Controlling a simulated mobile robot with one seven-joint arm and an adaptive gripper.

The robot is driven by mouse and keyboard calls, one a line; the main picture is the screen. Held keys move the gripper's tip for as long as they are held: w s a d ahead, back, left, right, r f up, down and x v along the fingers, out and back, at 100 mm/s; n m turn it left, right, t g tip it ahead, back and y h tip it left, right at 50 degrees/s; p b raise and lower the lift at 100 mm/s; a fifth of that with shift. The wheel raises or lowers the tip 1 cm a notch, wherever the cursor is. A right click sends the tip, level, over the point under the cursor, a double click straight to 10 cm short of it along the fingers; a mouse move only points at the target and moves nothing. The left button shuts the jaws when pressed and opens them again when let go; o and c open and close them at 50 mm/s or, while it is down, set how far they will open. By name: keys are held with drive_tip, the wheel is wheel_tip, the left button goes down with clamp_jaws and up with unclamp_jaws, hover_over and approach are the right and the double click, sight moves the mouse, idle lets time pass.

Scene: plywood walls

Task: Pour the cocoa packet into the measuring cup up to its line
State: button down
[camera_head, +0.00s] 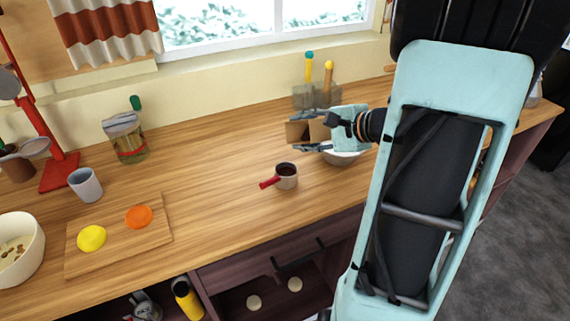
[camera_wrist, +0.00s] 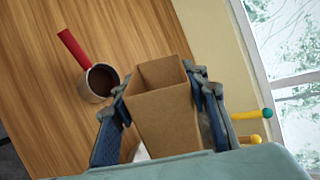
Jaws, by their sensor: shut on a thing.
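The cocoa packet (camera_wrist: 165,108) is an open-topped brown cardboard box, gripped between the two fingers of my gripper (camera_wrist: 162,118). In the head view the packet (camera_head: 297,132) is held above the counter, left of my gripper (camera_head: 318,132). The measuring cup (camera_head: 286,176) is small and pale with a red handle, standing on the counter below and left of the packet. In the wrist view the cup (camera_wrist: 99,84) is beside the packet, apart from it, with dark brown contents inside. Its line cannot be made out. The inside of the packet is too shaded to tell its contents.
A white bowl (camera_head: 343,157) stands partly behind my gripper. A clear holder with tools (camera_head: 317,94) is at the wall.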

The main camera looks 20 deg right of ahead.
drive_tip(key=shift+s+a+f+n+h+b, duration=0.1)
drive_tip(key=shift+a+f+n+h+b, duration=0.2)
drive_tip(key=shift+f+n+h+b, duration=0.25)
idle(1.8)
